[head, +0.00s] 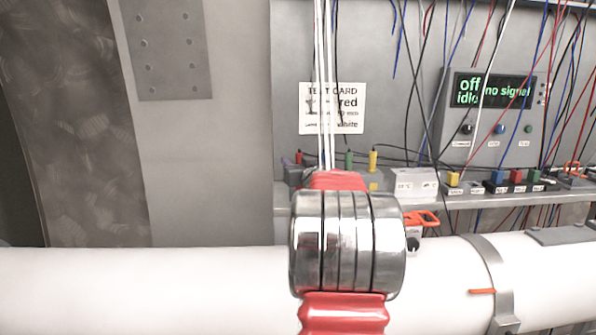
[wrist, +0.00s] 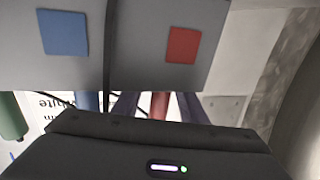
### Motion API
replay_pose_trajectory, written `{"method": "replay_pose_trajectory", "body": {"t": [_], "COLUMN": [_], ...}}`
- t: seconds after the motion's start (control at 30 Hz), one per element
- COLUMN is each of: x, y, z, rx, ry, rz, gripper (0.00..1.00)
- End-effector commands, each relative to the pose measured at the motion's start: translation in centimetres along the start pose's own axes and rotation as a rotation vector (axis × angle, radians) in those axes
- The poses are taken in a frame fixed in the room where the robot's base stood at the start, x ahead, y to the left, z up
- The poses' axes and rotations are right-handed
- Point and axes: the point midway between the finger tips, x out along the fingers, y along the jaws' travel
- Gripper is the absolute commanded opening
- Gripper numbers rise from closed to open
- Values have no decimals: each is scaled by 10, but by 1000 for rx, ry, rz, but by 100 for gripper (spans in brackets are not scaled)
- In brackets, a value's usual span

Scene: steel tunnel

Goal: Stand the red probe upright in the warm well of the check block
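The red probe (wrist: 160,105) shows in the wrist view between the two dark fingers of my gripper (wrist: 158,112), with a thin gap seeming to show on each side. The fingers look parted, not closed on it. In the head view a red top (head: 299,157) shows at the left end of the rack; my own arm hides the gripper there. A pale block with small labels (head: 415,182), which looks like the check block, sits on the shelf right of the rack. Its wells are too small to make out.
A green probe (head: 349,159) and a yellow probe (head: 373,160) stand in the rack; a blue one (wrist: 87,101) shows in the wrist view. Coloured plugs (head: 515,177) and a display panel (head: 490,110) are at right. Loose wires hang in front. A white pipe (head: 150,290) crosses the foreground.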

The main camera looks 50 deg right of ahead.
Motion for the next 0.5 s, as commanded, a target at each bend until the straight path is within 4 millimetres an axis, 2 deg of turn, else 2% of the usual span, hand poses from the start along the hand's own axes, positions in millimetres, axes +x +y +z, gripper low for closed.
{"method": "replay_pose_trajectory", "body": {"t": [0.3,0.5], "x": [0,0], "y": [0,0], "z": [0,0], "rx": [0,0], "ry": [0,0], "rz": [0,0], "gripper": [38,24]}}
